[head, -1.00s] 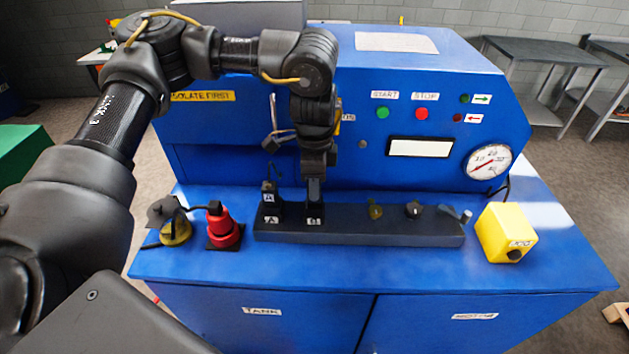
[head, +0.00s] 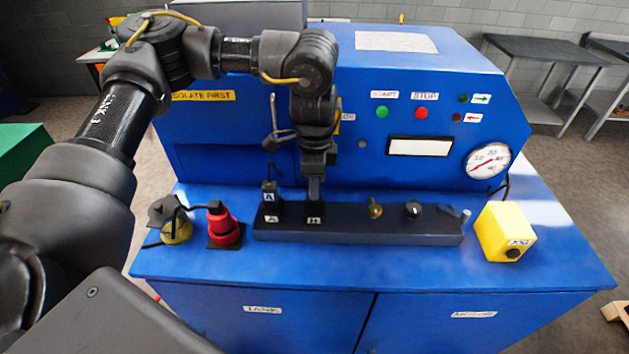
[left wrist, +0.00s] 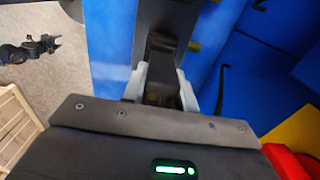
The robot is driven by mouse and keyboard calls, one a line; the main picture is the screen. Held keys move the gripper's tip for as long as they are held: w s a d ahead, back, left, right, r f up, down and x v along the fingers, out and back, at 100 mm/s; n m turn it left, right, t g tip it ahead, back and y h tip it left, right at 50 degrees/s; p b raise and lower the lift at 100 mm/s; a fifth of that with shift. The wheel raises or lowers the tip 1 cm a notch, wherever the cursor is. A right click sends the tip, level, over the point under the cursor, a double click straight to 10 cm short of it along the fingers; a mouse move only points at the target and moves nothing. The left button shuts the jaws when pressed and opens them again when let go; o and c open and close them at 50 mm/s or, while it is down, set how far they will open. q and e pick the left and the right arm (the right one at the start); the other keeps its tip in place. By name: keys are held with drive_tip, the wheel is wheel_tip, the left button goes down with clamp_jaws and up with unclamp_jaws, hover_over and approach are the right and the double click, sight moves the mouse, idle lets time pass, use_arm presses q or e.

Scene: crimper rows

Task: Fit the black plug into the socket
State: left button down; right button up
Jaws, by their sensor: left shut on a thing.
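My left gripper (head: 315,184) comes down over the long black block (head: 345,228) on the blue bench, at the socket position with a small white label (head: 315,219). It is shut on the black plug, which shows as a dark body between the pale fingers in the left wrist view (left wrist: 162,55). The plug stands about upright. Its lower end and the socket opening are hidden, so I cannot tell how deep it sits. Another dark plug marked A (head: 269,192) stands to the left, at the block's label A.
A red connector (head: 222,228) and a yellow capped one (head: 176,231) with a black cable stand left of the block. A brass knob (head: 375,209), a black knob (head: 413,209) and a lever are along it. A yellow box (head: 506,232) stands right; the blue panel rises behind.

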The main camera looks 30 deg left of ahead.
use_arm(q)
drive_tip(key=shift+f, duration=0.3)
drive_tip(key=shift+f+b, duration=0.85)
drive_tip(key=shift+f, duration=0.5)
drive_tip(key=c, duration=1)
unclamp_jaws()
wheel_tip(320, 180, up, 10)
drive_tip(key=b, duration=0.2)
drive_tip(key=shift+f+b, duration=0.15)
drive_tip(key=shift+b, duration=0.15)
drive_tip(key=shift+r, duration=0.55)
